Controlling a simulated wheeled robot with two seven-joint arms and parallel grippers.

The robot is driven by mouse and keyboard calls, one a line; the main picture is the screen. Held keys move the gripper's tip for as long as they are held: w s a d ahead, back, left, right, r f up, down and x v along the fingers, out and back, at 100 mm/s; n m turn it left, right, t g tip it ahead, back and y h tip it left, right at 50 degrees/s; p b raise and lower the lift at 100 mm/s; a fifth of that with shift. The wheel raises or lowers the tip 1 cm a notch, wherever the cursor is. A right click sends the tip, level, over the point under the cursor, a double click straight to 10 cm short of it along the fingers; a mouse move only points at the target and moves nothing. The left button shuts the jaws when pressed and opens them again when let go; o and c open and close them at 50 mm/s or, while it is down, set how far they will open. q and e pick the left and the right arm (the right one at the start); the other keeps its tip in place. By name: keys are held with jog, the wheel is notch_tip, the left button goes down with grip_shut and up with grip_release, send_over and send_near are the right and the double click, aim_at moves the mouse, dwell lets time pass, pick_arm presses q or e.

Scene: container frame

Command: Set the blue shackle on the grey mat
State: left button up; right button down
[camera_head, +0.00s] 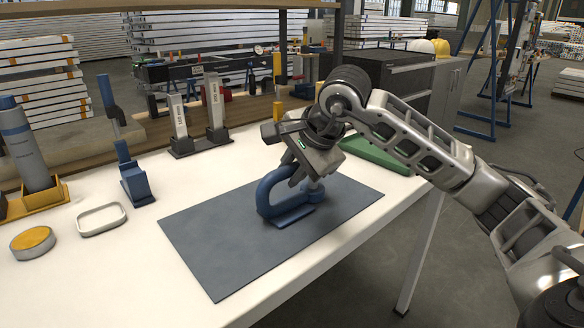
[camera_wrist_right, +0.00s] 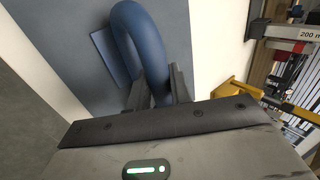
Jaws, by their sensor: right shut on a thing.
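The blue shackle (camera_head: 268,193) stands upright over the middle of the grey mat (camera_head: 220,248), its curved bow to the left and its flat foot low at the mat surface. Whether the foot touches the mat fully I cannot tell. My right gripper (camera_head: 309,184) reaches down from the upper right and is shut on the shackle's right side. In the right wrist view the shackle (camera_wrist_right: 142,42) passes between the two fingers (camera_wrist_right: 160,88), with the grey mat (camera_wrist_right: 60,50) behind it. My left gripper is not in view.
On the white table (camera_head: 150,262) left of the mat are a pale tray (camera_head: 101,219), a round yellow-topped tin (camera_head: 33,242) and a blue stand (camera_head: 134,182). Two upright grey holders (camera_head: 197,120) stand behind the mat. A green object (camera_head: 375,155) lies behind my right arm.

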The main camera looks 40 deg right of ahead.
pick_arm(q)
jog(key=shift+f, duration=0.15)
pick_arm(e)
jog(key=c, duration=1.3)
grip_release()
jog(key=shift+o, duration=0.2)
jog(key=shift+s+r, duration=0.2)
jog(key=shift+r, duration=0.2)
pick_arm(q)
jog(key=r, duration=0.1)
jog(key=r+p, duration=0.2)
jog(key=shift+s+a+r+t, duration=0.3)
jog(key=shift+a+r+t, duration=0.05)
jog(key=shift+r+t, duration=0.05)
pick_arm(e)
jog(key=v, duration=1.1)
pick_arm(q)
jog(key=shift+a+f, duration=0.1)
pick_arm(e)
jog(key=shift+s+r, duration=0.1)
jog(key=shift+s, duration=0.05)
